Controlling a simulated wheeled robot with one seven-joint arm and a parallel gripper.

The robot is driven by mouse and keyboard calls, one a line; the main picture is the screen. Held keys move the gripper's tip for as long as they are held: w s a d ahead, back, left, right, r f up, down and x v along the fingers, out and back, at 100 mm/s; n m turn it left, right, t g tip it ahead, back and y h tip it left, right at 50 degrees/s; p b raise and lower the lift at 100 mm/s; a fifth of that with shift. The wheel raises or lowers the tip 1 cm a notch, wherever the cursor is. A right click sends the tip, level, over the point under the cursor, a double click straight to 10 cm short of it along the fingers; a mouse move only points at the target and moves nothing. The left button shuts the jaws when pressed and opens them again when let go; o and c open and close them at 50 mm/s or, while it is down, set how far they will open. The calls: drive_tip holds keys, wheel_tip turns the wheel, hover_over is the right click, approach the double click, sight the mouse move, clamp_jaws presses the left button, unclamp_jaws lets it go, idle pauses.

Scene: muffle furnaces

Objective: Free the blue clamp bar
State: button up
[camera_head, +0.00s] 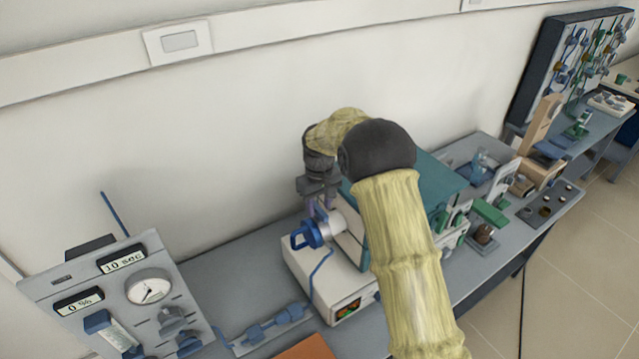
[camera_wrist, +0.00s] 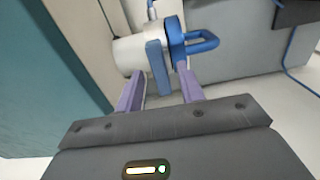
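The blue clamp bar (camera_wrist: 157,67) looks like a short flat upright bar at the white cylinder (camera_wrist: 128,54) on the furnace's side. A blue flange with a loop handle (camera_wrist: 197,44) sits just right of it. In the head view the blue handle (camera_head: 306,236) and white cylinder (camera_head: 343,228) show, but I cannot tell the bar apart there. My gripper (camera_wrist: 160,74) is open, with its two purple fingers either side of the bar's lower part. Whether either finger touches it is unclear. In the head view my gripper (camera_head: 322,204) is just above the cylinder, partly hidden by my wrist.
The furnace's white base (camera_head: 318,283) stands on the grey bench (camera_head: 232,262). A control panel with a gauge (camera_head: 148,290) is at left. A blue cable (camera_head: 318,270) hangs near the handle. Green-handled devices (camera_head: 488,212) stand to the right. The wall is close behind.

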sight(320, 209)
wheel_tip(320, 209, up, 17)
drive_tip(key=b, duration=0.2)
drive_tip(key=shift+b, duration=0.35)
idle(0.3)
drive_tip(key=s+d+f+m+t, duration=0.1)
drive_tip(key=s+d+f, duration=0.3)
drive_tip(key=s, duration=0.5)
drive_tip(key=s+d+f+m, duration=0.3)
drive_tip(key=s+d+f, duration=0.1)
drive_tip(key=s+d, duration=0.3)
drive_tip(key=s+d+f+m+t, duration=0.1)
drive_tip(key=s+d+f, duration=0.3)
drive_tip(key=s, duration=0.7)
drive_tip(key=d+m, duration=0.1)
drive_tip(key=d, duration=0.1)
drive_tip(key=shift+s+d+f+m+t, duration=0.2)
drive_tip(key=shift+d+f+m+t, duration=0.1)
drive_tip(key=shift+d+f, duration=0.1)
